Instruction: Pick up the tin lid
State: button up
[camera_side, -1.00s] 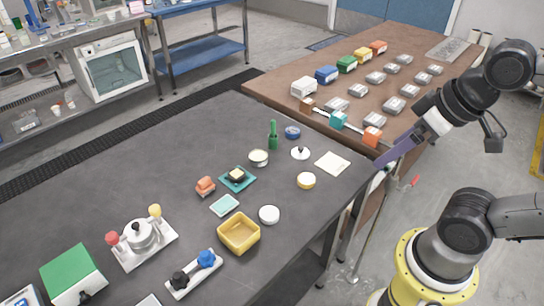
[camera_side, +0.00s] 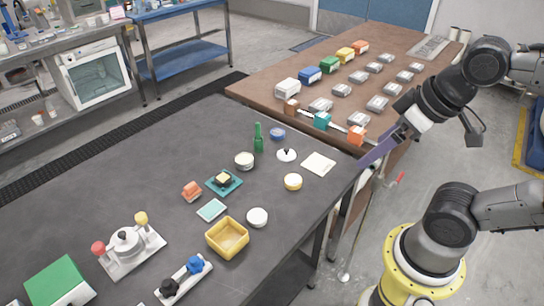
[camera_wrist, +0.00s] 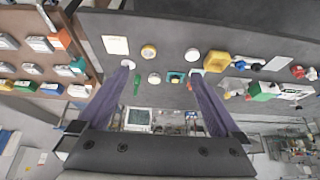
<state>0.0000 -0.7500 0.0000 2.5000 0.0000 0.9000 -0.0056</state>
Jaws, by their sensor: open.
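A white round lid with a dark knob (camera_side: 286,155), which I take as the tin lid, lies on the dark table between the green bottle (camera_side: 258,138) and the cream sheet (camera_side: 319,164). In the wrist view the lid (camera_wrist: 128,63) shows at the left finger's tip, partly covered by it. My gripper (camera_side: 363,164) has long purple fingers, open and empty, above the table's right edge, right of the lid and apart from it. In the wrist view the fingers (camera_wrist: 161,70) stand wide apart.
Near the lid are a blue tin (camera_side: 277,134), a cream tin (camera_side: 244,161) and a yellow tin (camera_side: 293,181). A white disc (camera_side: 257,217) and a yellow tray (camera_side: 227,238) lie nearer. A brown table (camera_side: 345,65) holds several blocks. The dark table's upper left is clear.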

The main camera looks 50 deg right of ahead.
jog(key=w+r+n, duration=0.6)
jog(key=w+n, duration=0.1)
jog(key=n, duration=0.3)
jog(key=n+g, duration=0.6)
jog(key=n, duration=0.2)
send_over(287, 149)
notch_tip(287, 149, down, 17)
jog(key=f, duration=0.6)
jog(key=shift+s+a+f, duration=0.15)
jog(key=shift+a+f, duration=0.15)
jog(key=shift+f, duration=0.1)
jog(key=shift+w+d+f, duration=0.1)
jog(key=shift+d+f, duration=0.05)
jog(key=shift+f, duration=1.4)
jog(key=shift+w+d+f, duration=0.1)
jog(key=shift+f, duration=1.45)
jog(key=c, duration=1.3)
jog(key=shift+r, duration=0.1)
